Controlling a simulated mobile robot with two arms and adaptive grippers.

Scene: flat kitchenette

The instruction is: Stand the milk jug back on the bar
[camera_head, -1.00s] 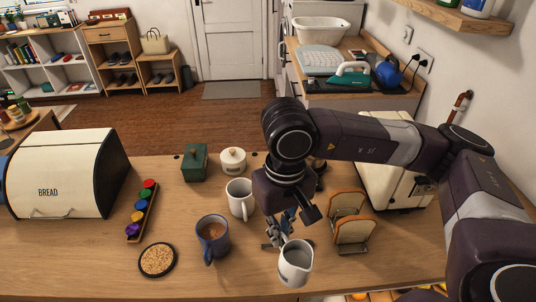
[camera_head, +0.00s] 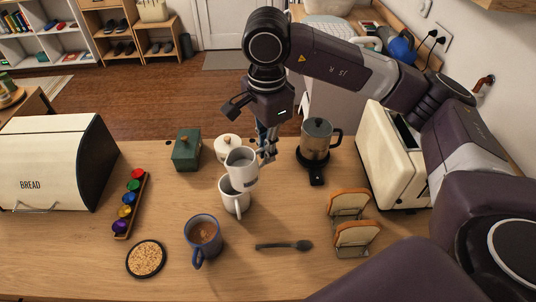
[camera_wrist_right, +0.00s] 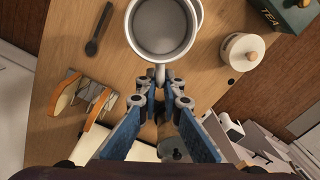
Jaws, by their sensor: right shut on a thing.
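The milk jug (camera_head: 242,168) is white with a spout and grey lettering. My right gripper (camera_head: 266,152) is shut on its handle, on the jug's right side. The jug looks roughly upright and hides part of a white mug (camera_head: 235,202) that stands on the bar (camera_head: 290,275). I cannot tell whether the two touch. In the right wrist view the jug (camera_wrist_right: 162,28) is beyond the fingertips (camera_wrist_right: 166,84), with a second white rim peeking out behind it. My left gripper is not in view.

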